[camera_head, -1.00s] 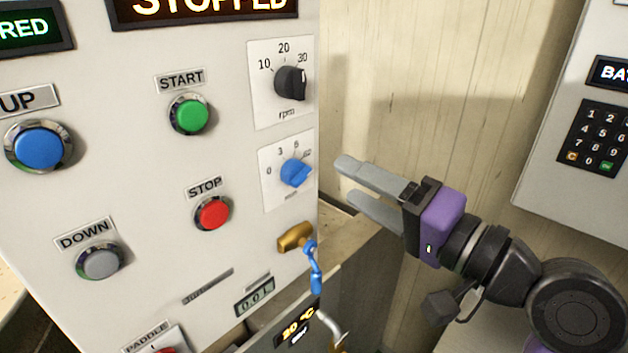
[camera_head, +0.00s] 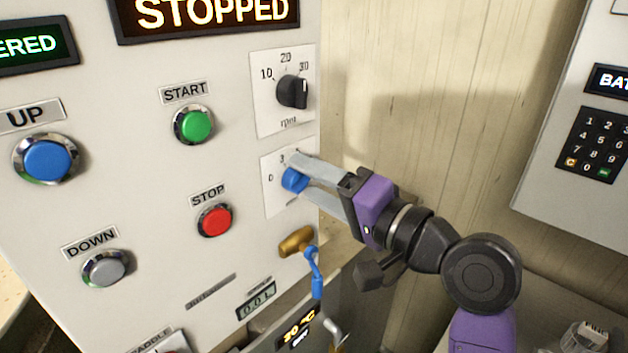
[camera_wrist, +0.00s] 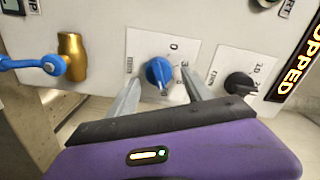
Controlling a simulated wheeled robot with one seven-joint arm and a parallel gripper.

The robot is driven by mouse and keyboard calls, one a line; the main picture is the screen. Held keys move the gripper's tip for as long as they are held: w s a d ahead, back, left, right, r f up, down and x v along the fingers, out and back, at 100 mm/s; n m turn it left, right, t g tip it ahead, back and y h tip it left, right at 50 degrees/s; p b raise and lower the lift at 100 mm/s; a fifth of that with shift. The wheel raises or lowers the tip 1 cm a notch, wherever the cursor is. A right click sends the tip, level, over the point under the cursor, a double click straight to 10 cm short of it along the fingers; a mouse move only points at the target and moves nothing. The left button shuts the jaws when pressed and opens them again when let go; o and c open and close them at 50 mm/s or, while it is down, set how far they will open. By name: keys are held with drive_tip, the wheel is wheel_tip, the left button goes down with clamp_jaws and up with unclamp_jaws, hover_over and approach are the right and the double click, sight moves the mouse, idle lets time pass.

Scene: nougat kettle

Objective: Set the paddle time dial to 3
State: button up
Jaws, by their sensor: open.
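The blue dial (camera_head: 294,180) is on a white plate on the control panel, with the marks 0 and 3 readable beside it in the head view. My gripper (camera_head: 296,174) is at the plate with its two fingers apart, one above and one below the dial. In the wrist view the blue dial (camera_wrist: 160,73) lies ahead, between the fingertips of my gripper (camera_wrist: 160,85). I cannot tell whether the fingers touch it. My upper finger hides the marks past 3 in the head view. The exact pointer setting is unclear.
A black rpm dial (camera_head: 292,91) sits just above. The red STOP button (camera_head: 214,220) and green START button (camera_head: 193,125) are to the left. A brass valve with a blue handle (camera_head: 297,242) is close below. A keypad box (camera_head: 600,140) hangs at right.

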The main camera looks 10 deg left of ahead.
clamp_jaws()
drive_tip(key=shift+n, duration=0.3)
drive_tip(key=n+b, duration=0.2)
drive_tip(key=n, duration=0.1)
drive_tip(key=shift+n, duration=0.3)
drive_tip(key=n+b, duration=0.1)
drive_tip(key=n, duration=0.1)
drive_tip(key=n+b, duration=0.2)
drive_tip(key=shift+s+a+r+n, duration=0.1)
drive_tip(key=shift+s+n, duration=0.05)
drive_tip(key=shift+n, duration=0.15)
drive_tip(key=n+b, duration=0.4)
drive_tip(key=n, duration=0.1)
drive_tip(key=shift+s+a, duration=0.15)
drive_tip(key=shift+s, duration=0.05)
drive_tip(key=shift+s+a+r+n+b, duration=0.1)
drive_tip(key=shift+n+b, duration=1.1)
drive_tip(key=shift+n, duration=0.7)
